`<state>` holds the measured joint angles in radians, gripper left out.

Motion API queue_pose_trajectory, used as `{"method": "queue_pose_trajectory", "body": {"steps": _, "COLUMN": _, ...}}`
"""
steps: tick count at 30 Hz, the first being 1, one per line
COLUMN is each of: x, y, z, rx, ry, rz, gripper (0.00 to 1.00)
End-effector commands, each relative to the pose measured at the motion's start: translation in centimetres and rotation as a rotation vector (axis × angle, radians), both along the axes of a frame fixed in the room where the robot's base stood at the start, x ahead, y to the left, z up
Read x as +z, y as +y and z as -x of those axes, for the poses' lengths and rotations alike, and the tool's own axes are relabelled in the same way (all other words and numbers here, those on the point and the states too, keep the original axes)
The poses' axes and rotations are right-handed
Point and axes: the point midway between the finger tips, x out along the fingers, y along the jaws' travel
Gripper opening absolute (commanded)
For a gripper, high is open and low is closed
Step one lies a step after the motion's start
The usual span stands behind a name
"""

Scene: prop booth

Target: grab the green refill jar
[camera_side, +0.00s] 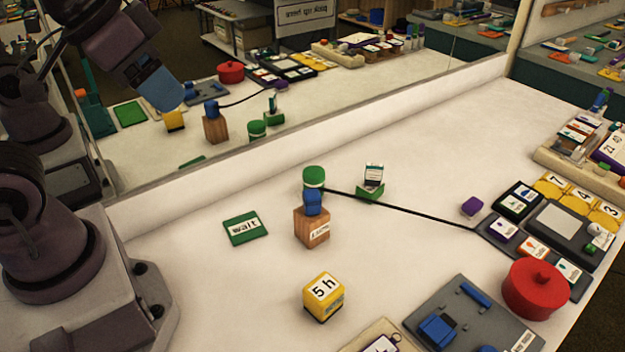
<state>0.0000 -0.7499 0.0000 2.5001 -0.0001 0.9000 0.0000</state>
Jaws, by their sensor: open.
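The green refill jar (314,176), a short cylinder with a green lid and a pale band, stands upright on the white table. Its lower part is hidden behind a blue piece (313,203) on a wooden block (311,232). My gripper (160,90) shows as a blue end at the upper left, apart from the jar; it may be a mirror reflection. It is open, though its separate fingers are hard to make out. Nothing shows in its grasp.
A black cord (410,209) runs right from beside the jar. A green stand (370,193) holds a card nearby. A green "wait" card (245,228) and yellow cube (324,298) lie nearer. A red pot (535,290) stands right. A mirror (330,105) backs the table.

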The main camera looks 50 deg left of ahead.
Motion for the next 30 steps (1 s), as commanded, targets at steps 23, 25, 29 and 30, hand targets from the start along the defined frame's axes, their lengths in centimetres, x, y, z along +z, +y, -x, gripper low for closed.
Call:
{"method": "queue_pose_trajectory", "body": {"steps": 23, "x": -0.4, "y": 0.0, "z": -1.8, "rx": -0.058, "ry": -0.018, "rz": -0.011, "gripper": 0.82}}
{"method": "queue_pose_trajectory", "body": {"steps": 25, "x": -1.0, "y": 0.0, "z": -3.9, "rx": -0.124, "ry": -0.041, "rz": -0.030, "gripper": 0.82}}
{"method": "queue_pose_trajectory", "body": {"steps": 29, "x": -3.1, "y": 0.3, "z": -9.0, "rx": -0.271, "ry": -0.111, "rz": -0.110, "gripper": 0.82}}
{"method": "queue_pose_trajectory", "body": {"steps": 30, "x": -3.9, "y": 0.6, "z": -10.5, "rx": -0.317, "ry": -0.133, "rz": -0.148, "gripper": 0.82}}
